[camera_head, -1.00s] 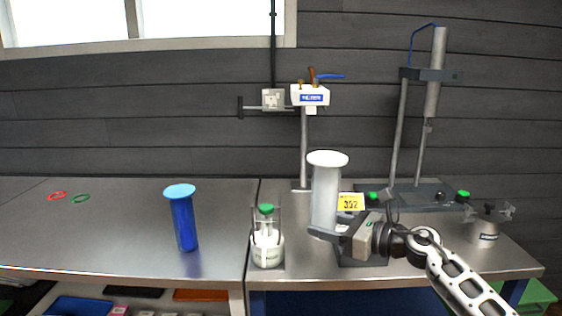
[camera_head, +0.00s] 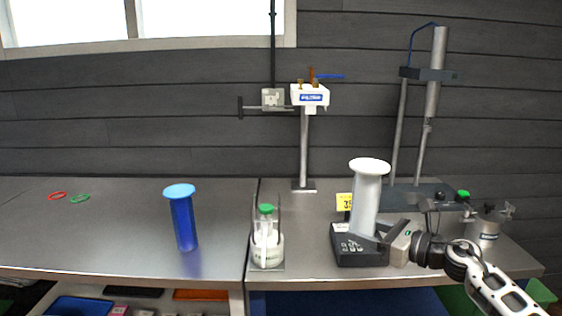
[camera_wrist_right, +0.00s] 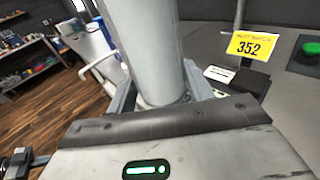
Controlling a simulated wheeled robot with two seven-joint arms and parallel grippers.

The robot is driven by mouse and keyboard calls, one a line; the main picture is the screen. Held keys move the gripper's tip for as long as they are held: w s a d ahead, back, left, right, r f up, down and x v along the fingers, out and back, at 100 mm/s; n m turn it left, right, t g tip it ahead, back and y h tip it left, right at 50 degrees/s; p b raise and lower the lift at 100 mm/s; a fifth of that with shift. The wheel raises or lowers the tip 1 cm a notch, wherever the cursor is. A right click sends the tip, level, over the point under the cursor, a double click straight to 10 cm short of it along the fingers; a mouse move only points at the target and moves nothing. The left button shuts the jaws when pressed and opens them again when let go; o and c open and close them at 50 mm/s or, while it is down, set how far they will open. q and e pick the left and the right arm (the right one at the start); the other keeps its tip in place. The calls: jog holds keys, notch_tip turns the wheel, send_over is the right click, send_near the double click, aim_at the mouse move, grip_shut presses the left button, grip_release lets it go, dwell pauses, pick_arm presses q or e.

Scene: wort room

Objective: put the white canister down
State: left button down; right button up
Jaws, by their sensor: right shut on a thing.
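The white canister (camera_head: 368,195), a tall cylinder with a flared top, stands nearly upright with a slight lean in the head view. My right gripper (camera_head: 380,239) comes from the right and is shut on its lower part. The canister's foot is over the black boxy device (camera_head: 345,253) with buttons. I cannot tell whether it touches the top of that device. In the right wrist view the canister (camera_wrist_right: 150,45) rises between the fingers, and its bottom is hidden by the gripper body. My left gripper is not in view.
A yellow sign (camera_head: 344,201) stands just behind the canister. A green-capped bottle in a clear holder (camera_head: 266,248) is to the left, and a blue cylinder (camera_head: 184,222) stands further left. A metal pot (camera_head: 484,230) and a stand (camera_head: 425,125) are to the right. The left bench is mostly clear.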

jog(key=s+f+m+t+h, duration=0.2)
jog(key=s+m+h, duration=0.2)
jog(key=s, duration=0.8)
jog(key=s+f+m+t+h, duration=0.1)
jog(key=s+m+t+h, duration=0.2)
jog(key=s+m+h, duration=0.2)
jog(key=s+h, duration=0.3)
jog(key=s, duration=0.4)
jog(key=shift+d+f, duration=0.15)
jog(key=shift+f, duration=0.25)
